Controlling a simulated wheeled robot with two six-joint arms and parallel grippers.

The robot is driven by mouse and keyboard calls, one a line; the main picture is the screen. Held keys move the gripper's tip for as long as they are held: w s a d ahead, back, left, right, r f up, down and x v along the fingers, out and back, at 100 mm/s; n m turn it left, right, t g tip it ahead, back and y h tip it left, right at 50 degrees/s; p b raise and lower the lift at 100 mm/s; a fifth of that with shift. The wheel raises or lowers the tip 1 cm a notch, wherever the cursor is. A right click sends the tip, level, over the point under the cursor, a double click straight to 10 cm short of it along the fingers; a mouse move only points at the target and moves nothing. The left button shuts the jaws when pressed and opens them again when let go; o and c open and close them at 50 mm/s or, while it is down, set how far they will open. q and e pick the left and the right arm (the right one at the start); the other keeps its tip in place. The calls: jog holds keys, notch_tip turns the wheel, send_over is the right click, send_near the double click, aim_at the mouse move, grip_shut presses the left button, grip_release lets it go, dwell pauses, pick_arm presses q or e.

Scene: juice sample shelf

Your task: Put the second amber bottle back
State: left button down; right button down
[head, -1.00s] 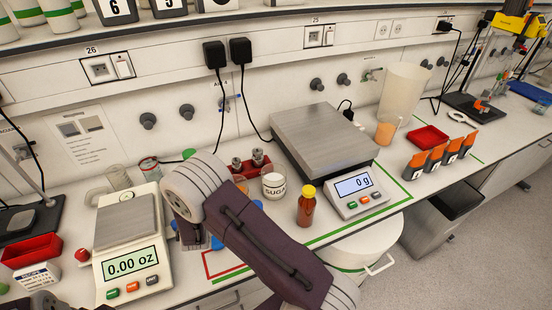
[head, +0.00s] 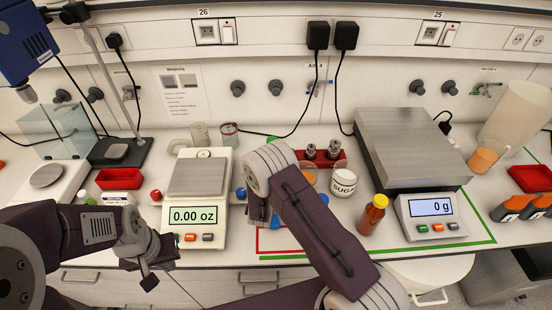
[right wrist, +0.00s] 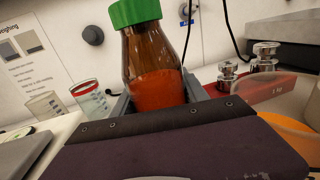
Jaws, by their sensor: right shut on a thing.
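An amber bottle with a green cap (right wrist: 155,60) is held upright in my right gripper (right wrist: 156,100), whose fingers close on its lower sides in the right wrist view. In the head view my right arm hides that gripper and most of the bottle; a bit of green (head: 272,138) shows behind the arm. Another amber bottle, with a yellow cap (head: 374,216), stands on the bench left of the large scale's display. My left gripper (head: 149,280) is low at the front left, away from both bottles; its jaw opening is unclear.
A small scale reading 0.00 oz (head: 197,214) stands left of my right arm. A large scale reading 0 g (head: 432,210) stands right. A sugar jar (head: 343,184) and a red weight holder (head: 330,160) lie between. A red tray (head: 119,180) is left.

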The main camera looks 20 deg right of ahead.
notch_tip(320, 180, down, 3)
jog(key=shift+d+r, duration=0.1)
jog(key=shift+w, duration=0.2)
jog(key=shift+s+f, duration=0.15)
jog(key=shift+f, duration=0.1)
jog(key=c, duration=0.8)
grip_release()
jog(key=shift+o, duration=1)
